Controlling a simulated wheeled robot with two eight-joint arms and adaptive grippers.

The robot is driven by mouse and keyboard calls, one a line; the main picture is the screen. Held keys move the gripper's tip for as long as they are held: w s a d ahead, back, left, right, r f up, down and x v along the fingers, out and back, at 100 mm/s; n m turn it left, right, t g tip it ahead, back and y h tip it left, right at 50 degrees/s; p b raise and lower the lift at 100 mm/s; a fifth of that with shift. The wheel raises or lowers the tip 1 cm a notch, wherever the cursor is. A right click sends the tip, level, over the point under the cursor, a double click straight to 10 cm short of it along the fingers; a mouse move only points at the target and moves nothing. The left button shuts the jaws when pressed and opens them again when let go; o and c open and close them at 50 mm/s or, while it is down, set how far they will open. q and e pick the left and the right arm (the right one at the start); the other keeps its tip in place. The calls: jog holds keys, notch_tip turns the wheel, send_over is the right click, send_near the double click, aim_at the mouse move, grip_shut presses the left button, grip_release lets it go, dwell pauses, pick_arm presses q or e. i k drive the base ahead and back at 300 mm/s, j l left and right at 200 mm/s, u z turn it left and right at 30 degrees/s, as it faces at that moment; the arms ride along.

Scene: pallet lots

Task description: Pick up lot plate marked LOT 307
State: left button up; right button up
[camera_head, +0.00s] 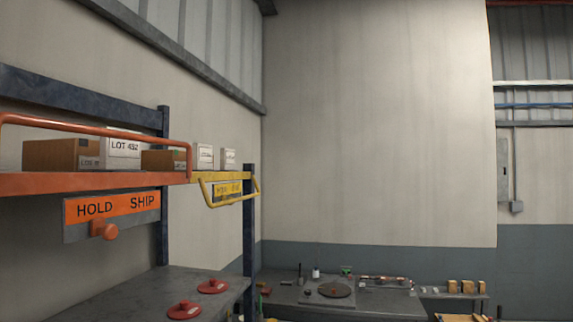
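No plate that reads LOT 307 can be made out in the head view. A white plate marked LOT 452 (123,145) stands among cardboard boxes on the orange shelf (75,184) at left. A smaller label (89,163) on the front of the left box (48,154) begins with LOT, but its number is too small to read. Two white blocks (203,156) with labels too small to read stand at the shelf's right end. Neither of my grippers is in view.
An orange rail (95,128) runs along the shelf front, above a HOLD SHIP sign (112,207) with an orange knob. A yellow handle (229,201) juts out. Red knobbed discs (184,309) lie on the grey surface below. A cluttered bench (290,296) stands at the back.

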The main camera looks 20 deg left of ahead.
aim_at(227, 156)
jog(key=i+l+u, duration=0.15)
jog(key=i, duration=0.55)
jog(key=i+l+u, duration=0.1)
jog(key=i, duration=0.65)
jog(key=i+l+u, duration=0.1)
jog(key=i+u, duration=0.15)
jog(key=u, duration=0.15)
jog(key=i+l+u, duration=0.15)
jog(key=u, duration=0.3)
jog(key=i+l+u, duration=0.5)
jog(key=u, duration=0.3)
jog(key=i+l+u, duration=0.1)
jog(key=l+u, duration=0.35)
